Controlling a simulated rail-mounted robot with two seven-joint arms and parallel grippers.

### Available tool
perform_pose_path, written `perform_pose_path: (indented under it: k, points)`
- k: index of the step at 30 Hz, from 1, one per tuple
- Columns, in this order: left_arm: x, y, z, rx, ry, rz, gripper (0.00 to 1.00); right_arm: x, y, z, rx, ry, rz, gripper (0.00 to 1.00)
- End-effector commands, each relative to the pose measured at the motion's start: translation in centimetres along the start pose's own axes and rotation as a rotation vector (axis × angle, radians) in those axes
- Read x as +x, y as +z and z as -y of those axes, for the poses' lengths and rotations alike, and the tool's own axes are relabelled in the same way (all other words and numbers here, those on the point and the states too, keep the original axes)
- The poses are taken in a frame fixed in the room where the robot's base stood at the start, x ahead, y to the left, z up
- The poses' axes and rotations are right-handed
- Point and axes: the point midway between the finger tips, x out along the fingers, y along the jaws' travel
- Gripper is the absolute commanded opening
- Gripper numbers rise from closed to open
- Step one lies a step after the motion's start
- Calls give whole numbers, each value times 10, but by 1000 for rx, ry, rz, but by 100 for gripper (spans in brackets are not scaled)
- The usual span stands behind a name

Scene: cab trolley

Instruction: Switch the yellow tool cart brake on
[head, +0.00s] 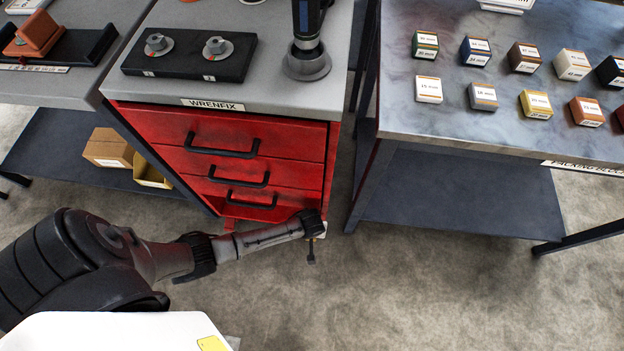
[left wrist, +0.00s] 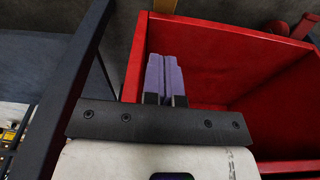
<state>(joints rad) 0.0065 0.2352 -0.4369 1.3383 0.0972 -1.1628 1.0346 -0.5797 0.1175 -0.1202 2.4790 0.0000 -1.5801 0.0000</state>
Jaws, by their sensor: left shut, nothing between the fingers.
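No yellow tool cart shows; the cart in the head view is a red drawer cart (head: 240,160) with a grey top, labelled WRENFIX. No brake can be made out clearly on it. My left gripper is beside the cart's lower front right corner in the head view, its fingertips hard to make out there. In the left wrist view my left gripper (left wrist: 164,58) is shut and empty, its two purple fingers together in front of red panels (left wrist: 215,60). A small yellow piece (left wrist: 163,6) shows beyond the fingertips. My right gripper is out of view.
A marbled table (head: 450,110) with several small labelled boxes stands at right, with a lower shelf (head: 460,195). A grey bench (head: 85,75) stands at left, with a cardboard box (head: 108,148) and yellow bin (head: 152,172) below. The front right floor is clear.

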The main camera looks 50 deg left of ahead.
Motion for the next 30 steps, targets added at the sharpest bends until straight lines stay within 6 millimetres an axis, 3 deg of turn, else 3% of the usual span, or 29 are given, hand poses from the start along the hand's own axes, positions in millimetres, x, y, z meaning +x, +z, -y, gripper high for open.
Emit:
perform_pose_path:
  k: [1, 6, 20, 26, 30]
  points:
    - [12, -2, 1, -12, -5, -2, 0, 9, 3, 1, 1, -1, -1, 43]
    - [23, -5, 3, -40, -15, -5, 0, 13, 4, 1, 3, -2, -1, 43]
    - [26, -6, 3, -47, -18, -5, 0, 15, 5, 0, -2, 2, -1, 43]
    - [49, -6, 4, -47, -19, -5, 0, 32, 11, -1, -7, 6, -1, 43]
    - [74, -6, 5, -47, -20, -6, 0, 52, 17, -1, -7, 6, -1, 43]
